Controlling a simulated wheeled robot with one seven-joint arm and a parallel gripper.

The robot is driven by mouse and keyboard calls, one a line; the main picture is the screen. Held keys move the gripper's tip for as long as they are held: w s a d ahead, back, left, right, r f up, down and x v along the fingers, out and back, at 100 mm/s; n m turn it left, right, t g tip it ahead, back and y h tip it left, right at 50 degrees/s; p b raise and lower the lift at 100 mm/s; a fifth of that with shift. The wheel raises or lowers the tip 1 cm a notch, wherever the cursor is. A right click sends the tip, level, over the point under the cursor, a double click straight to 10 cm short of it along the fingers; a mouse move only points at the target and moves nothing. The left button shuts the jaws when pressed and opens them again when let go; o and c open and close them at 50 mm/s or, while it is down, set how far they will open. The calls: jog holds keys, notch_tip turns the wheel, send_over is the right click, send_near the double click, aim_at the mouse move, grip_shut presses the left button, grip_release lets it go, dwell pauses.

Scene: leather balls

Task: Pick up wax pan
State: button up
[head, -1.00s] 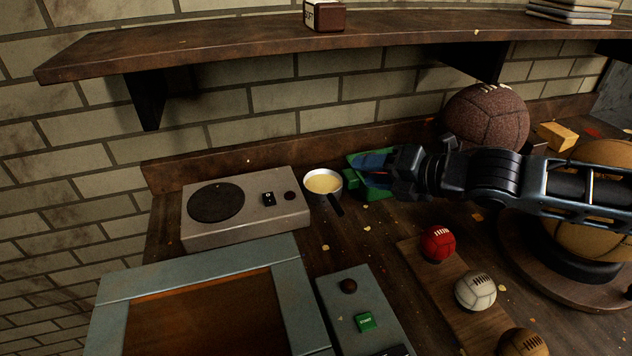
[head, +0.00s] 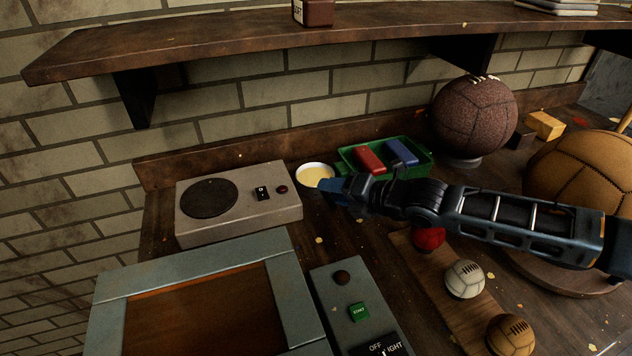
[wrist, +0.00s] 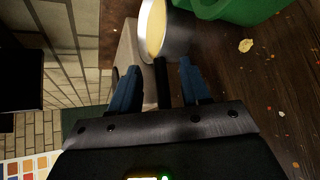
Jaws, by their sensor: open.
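The wax pan (head: 315,173) is a small metal pan with pale yellow wax in it. It stands on the workbench between the hot plate and the green tray. In the wrist view the wax pan (wrist: 176,30) is at the top, with its dark handle (wrist: 163,84) pointing down between my two fingers. My gripper (head: 330,188) is at the near right side of the pan and hides its handle in the head view. In the wrist view my gripper (wrist: 158,75) is open, one blue finger on each side of the handle, with gaps showing.
The hot plate (head: 238,207) is left of the pan. A green tray (head: 424,160) with a red and a blue block is close on its right. A grey framed box (head: 195,258) and a control panel (head: 358,285) are in front. A shelf (head: 240,42) hangs above.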

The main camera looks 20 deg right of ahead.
jog(key=shift+w+a+f, duration=0.3)
jog(key=shift+w, duration=0.15)
jog(key=shift+c, duration=0.3)
grip_shut()
